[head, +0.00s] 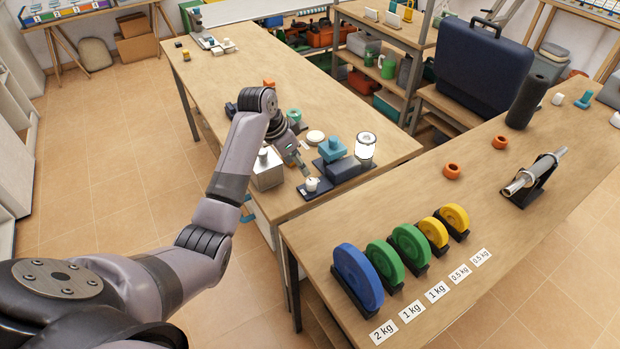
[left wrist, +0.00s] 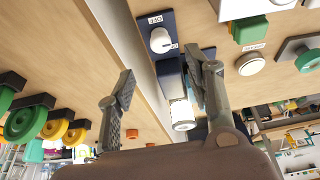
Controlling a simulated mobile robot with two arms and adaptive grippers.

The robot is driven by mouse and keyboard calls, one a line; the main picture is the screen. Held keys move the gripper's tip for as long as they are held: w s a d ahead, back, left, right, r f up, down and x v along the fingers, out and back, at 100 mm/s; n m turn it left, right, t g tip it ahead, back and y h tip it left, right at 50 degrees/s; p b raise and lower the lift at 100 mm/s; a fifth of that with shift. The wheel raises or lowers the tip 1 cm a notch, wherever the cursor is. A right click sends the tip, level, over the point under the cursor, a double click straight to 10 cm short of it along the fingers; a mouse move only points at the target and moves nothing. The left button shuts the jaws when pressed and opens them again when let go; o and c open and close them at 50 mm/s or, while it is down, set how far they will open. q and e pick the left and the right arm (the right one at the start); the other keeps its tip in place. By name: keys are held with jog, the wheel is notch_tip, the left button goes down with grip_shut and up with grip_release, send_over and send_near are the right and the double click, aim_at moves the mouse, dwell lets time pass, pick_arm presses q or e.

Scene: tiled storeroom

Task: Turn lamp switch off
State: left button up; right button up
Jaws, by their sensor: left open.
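The lamp (head: 365,148) is a bright white, glowing cylinder with a dark top, near the right end of the long wooden table. It also shows in the left wrist view (left wrist: 183,112). The switch is a white knob (head: 312,184) on a dark plate, left of and nearer than the lamp. In the left wrist view the knob (left wrist: 160,40) has an OFF label beside it and a second label, partly cut by its position; its pointer is too small to read. My left gripper (head: 304,171) is just above the knob, open and empty, apart from it. The right gripper is not visible.
A dark block with a teal piece (head: 333,149) stands beside the lamp. A metal box (head: 267,169) stands left of the switch. The nearer table holds coloured weight discs (head: 357,277). A gap and table edge lie beside the switch.

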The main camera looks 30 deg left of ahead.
aim_at(311, 181)
pick_arm(q)
jog(key=x, duration=0.9)
jog(key=shift+f, duration=0.15)
jog(key=shift+w+d+f, duration=0.1)
jog(key=shift+w+f, duration=0.1)
jog(key=shift+f, duration=0.1)
jog(key=c, duration=0.4)
grip_shut()
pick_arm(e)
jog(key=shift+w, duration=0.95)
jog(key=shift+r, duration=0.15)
